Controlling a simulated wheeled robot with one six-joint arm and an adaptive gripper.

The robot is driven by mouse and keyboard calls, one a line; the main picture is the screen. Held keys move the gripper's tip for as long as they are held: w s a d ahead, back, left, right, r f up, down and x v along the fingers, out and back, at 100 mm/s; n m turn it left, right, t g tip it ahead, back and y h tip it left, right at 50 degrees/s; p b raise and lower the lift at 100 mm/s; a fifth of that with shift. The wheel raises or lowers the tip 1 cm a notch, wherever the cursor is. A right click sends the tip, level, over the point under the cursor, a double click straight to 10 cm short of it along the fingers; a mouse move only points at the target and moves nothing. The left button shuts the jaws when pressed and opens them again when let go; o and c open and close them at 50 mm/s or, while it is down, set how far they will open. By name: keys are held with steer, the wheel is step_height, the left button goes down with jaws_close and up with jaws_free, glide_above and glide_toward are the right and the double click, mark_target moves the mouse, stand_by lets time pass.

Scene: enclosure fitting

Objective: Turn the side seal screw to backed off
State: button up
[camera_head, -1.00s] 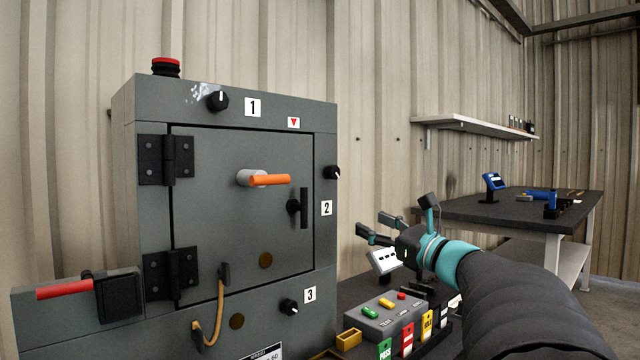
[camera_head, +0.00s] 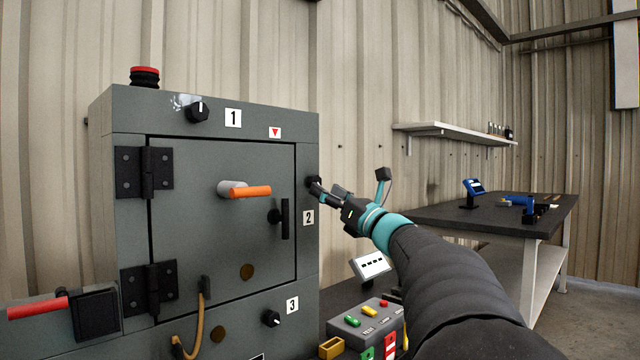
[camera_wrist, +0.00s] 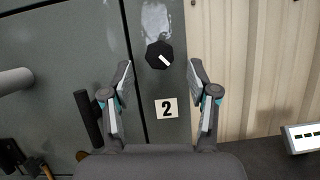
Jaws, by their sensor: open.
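The side seal screw is not labelled by name; a black knob with a white mark sits at the enclosure's right edge above label 2. In the wrist view this knob (camera_wrist: 159,55) lies ahead of and between the fingertips, its white line slanting down to the right. In the head view the knob (camera_head: 312,181) is partly covered by my fingers. My gripper (camera_wrist: 160,72) is open and empty, its fingers either side of the knob's line, apart from it as far as I can tell. It also shows in the head view (camera_head: 325,190) at the enclosure's right edge.
The grey enclosure (camera_head: 220,290) has an orange handle (camera_head: 250,192), a black latch (camera_head: 285,218), knobs near label 1 (camera_head: 197,112) and label 3 (camera_head: 271,318). A button box (camera_head: 350,333) stands below my arm. A dark workbench (camera_head: 450,218) is at right.

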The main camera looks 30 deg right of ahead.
steer(key=shift+x, duration=1.9)
steer(key=shift+c, duration=0.2)
jaws_close()
